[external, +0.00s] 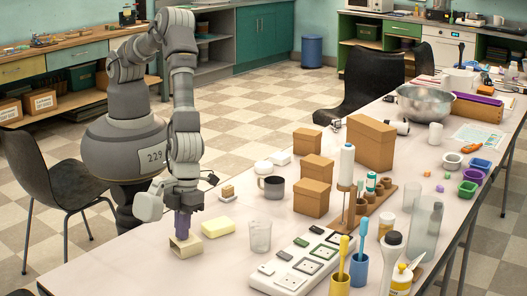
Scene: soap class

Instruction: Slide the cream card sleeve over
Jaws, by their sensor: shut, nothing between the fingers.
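The cream card sleeve (187,246) sits on the table near its left front edge, with an open end facing the camera. My gripper (183,228) points straight down at it with purplish fingers. The fingers are shut with nothing between them, and their tips are at the sleeve's top; whether they touch it I cannot tell. A pale yellow block, like a soap bar (218,228), lies just right of the sleeve, apart from it.
A clear glass (260,236), a dark mug (272,187) and a small tan block (228,192) stand nearby. Cardboard boxes (312,184) and a white slotted tray (292,268) stand further right. The table left of the sleeve is clear.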

